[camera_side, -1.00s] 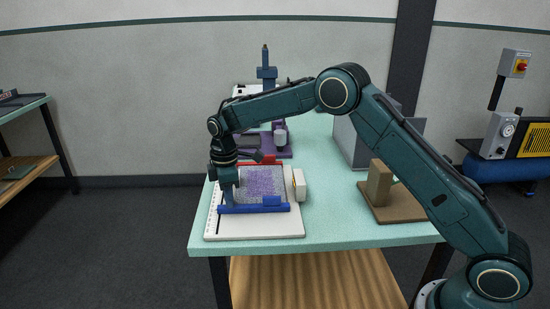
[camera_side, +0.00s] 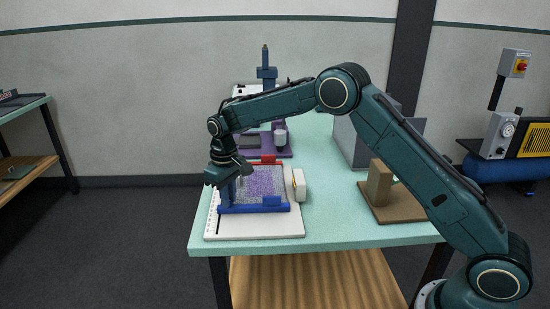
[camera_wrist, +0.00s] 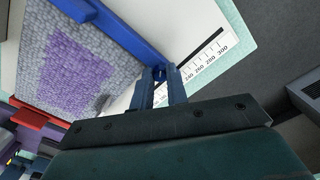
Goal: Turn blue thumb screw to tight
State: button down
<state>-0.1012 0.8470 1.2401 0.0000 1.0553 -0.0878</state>
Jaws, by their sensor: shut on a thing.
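The blue thumb screw (camera_wrist: 160,73) shows in the wrist view as a small blue piece between the tips of my gripper's fingers, near the end of the blue bar (camera_wrist: 125,32). My gripper (camera_side: 230,193) points down over the left end of that bar, and its fingers are shut on the screw. In the side view the screw is mostly hidden by the gripper. The grey and purple tufted carpet piece (camera_wrist: 72,62) lies between the blue bar and a red bar (camera_wrist: 33,116) on a white board with a ruler scale (camera_wrist: 205,62).
A white block (camera_side: 299,186) stands at the board's right edge. A brown stand (camera_side: 380,185) is further right on the pale green table (camera_side: 330,226). A purple fixture (camera_side: 283,153) stands behind the board. The table front right of the board is clear.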

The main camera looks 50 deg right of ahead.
jog(key=m, duration=0.4)
jog(key=shift+r+m, duration=0.1)
jog(key=shift+m, duration=0.2)
jog(key=m, duration=0.5)
dwell(0.3)
jog(key=c, duration=1.4)
grip_release()
